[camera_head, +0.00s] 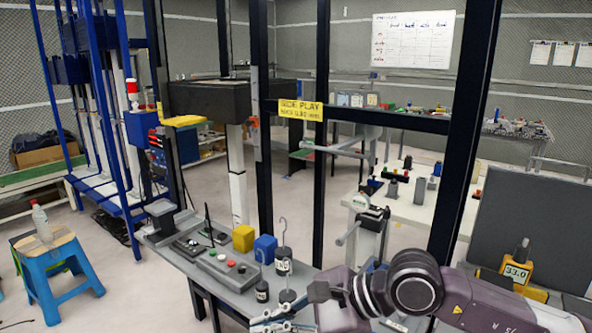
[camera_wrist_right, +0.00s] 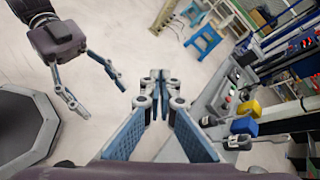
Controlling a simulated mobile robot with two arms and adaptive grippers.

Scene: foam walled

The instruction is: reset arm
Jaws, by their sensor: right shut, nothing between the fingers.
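My right arm (camera_head: 430,290) comes in from the lower right in the head view, bent over the near right end of the grey table. Its gripper (camera_head: 272,322) hangs low beside the table's front end, partly cut off by the bottom edge. In the right wrist view the right gripper (camera_wrist_right: 158,78) has its two fingers together, with nothing between them. My left gripper (camera_wrist_right: 104,101) shows at the upper left of the right wrist view, its two fingers spread and empty over bare floor. The left gripper is out of the head view.
The grey table (camera_head: 183,259) bears a button panel (camera_head: 226,268), a yellow block (camera_head: 243,238), a blue block (camera_head: 265,248) and hooked weights (camera_head: 284,265). Dark frame posts (camera_head: 322,130) stand behind. A blue stool (camera_head: 55,268) with a bottle (camera_head: 41,222) is at left. Floor between is clear.

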